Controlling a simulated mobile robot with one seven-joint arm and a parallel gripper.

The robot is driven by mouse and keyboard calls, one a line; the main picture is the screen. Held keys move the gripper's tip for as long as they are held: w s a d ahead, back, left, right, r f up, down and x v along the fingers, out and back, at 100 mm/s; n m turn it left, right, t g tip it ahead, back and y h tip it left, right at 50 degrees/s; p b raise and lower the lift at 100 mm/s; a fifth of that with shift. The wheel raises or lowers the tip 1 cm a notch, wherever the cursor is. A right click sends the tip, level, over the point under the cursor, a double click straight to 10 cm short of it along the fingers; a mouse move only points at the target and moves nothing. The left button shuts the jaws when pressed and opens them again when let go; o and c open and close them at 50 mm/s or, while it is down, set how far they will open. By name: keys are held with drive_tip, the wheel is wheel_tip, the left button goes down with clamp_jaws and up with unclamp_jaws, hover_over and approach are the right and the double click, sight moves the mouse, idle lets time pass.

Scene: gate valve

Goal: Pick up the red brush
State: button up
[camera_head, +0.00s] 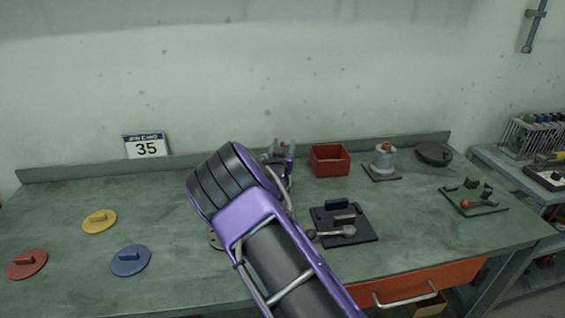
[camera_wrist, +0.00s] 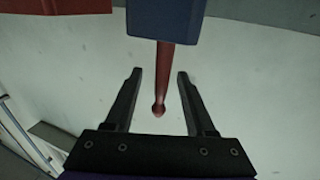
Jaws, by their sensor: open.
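The red brush shows as a thin red handle (camera_wrist: 164,75) with a rounded end in the wrist view. Its other end meets a blue block (camera_wrist: 166,20); I cannot tell whether this is a holder or part of the brush. My gripper (camera_wrist: 160,74) is open, with one dark finger on each side of the handle and gaps on both sides. The handle's rounded end lies between the fingers. In the head view my gripper (camera_head: 281,147) is near the back of the bench, with a small reddish bit between its fingers. My arm hides much of the area below it.
A red bin (camera_head: 330,160) stands just right of my gripper. A dark plate with blocks (camera_head: 365,232) lies right of my arm. Red (camera_head: 27,264), yellow (camera_head: 99,222) and blue (camera_head: 130,261) discs lie at left. A sign (camera_head: 146,146) leans at the back wall.

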drive_tip(key=shift+w+d, duration=0.1)
drive_tip(key=shift+w, duration=0.35)
clamp_jaws()
idle(1.1)
